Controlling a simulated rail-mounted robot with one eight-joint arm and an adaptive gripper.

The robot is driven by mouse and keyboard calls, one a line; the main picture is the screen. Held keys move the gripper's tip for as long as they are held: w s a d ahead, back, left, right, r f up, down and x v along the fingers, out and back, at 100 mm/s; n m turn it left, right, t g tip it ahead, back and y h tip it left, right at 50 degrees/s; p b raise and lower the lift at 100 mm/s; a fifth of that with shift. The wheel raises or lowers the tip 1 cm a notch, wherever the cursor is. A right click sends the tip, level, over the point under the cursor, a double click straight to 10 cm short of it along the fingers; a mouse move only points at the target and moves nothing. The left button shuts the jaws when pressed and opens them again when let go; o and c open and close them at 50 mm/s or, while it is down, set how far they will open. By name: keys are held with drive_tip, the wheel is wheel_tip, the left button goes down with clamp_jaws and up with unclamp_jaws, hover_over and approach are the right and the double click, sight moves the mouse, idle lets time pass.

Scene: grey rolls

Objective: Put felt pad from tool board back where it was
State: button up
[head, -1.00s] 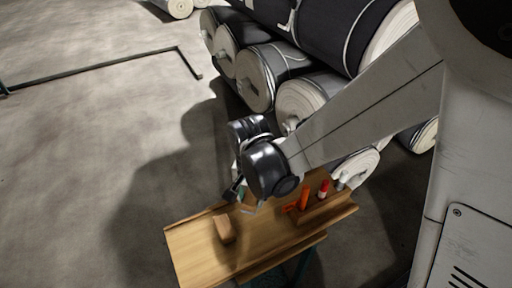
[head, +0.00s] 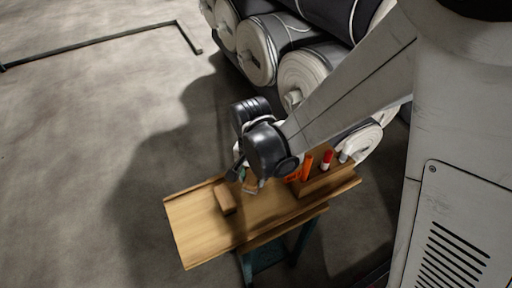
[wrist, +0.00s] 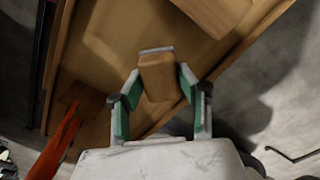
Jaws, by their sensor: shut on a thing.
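My gripper (head: 246,181) is over the wooden tool board (head: 205,238), close to its back edge. In the wrist view, its green-padded fingers (wrist: 157,88) are closed on the sides of a tan block with a grey strip along its far end, which I take as the felt pad (wrist: 158,72). The pad shows in the head view as a small tan piece (head: 252,185) under the wrist. It appears held just above the board; I cannot tell whether it touches. The wrist hides part of it.
A wooden block (head: 224,200) lies on the board left of my gripper, also seen in the wrist view (wrist: 214,10). A raised wooden holder (head: 325,182) at right carries an orange tool (head: 307,168) and a red-and-white one (head: 327,160). Large grey rolls (head: 258,55) lie behind.

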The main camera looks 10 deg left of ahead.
drive_tip(key=shift+f+b, duration=0.55)
drive_tip(key=o, duration=1)
drive_tip(key=shift+o, duration=0.2)
drive_tip(key=shift+r, duration=0.1)
wheel_tip(320, 180, up, 12)
drive_tip(key=s+d+r+t, duration=0.2)
drive_tip(key=d+r, duration=0.1)
drive_tip(key=d, duration=0.6)
drive_tip(key=s+d+r+n+t, duration=0.1)
drive_tip(key=d+r, duration=0.3)
drive_tip(key=d, duration=0.4)
drive_tip(key=s+d+r+n+t+p, duration=0.1)
drive_tip(key=s+d+r+t, duration=0.2)
drive_tip(key=d, duration=0.6)
drive_tip(key=shift+s+d+r+t, duration=0.2)
drive_tip(key=shift+d+r+t, duration=0.15)
drive_tip(key=shift+r+t, duration=0.25)
